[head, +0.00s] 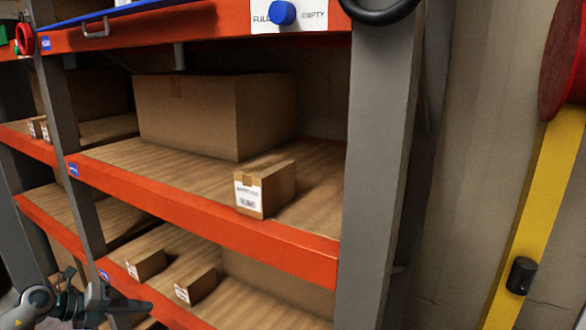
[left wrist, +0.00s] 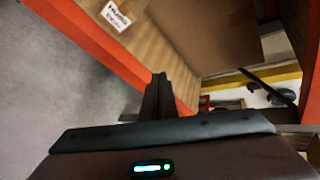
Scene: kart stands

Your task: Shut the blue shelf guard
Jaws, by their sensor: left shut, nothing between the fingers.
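A long blue strip (head: 112,14), which looks like the blue shelf guard, runs along the top of the upper orange beam at the top left of the head view. Only part of it shows, and I cannot tell how far open it is. A grey handle (head: 96,29) is on the beam face below it. My left gripper (head: 148,306) is low at the bottom left of the head view, in front of the lower shelves and far below the strip. Its fingers (left wrist: 158,98) are together and empty in the left wrist view. My right gripper is not in view.
The orange shelf beam (head: 200,211) carries a large carton (head: 186,112) and a small labelled box (head: 266,190). Smaller boxes (head: 196,285) sit below. A grey upright (head: 377,165) stands right of the bay. A blue knob (head: 282,13) is on the FULL/EMPTY plate.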

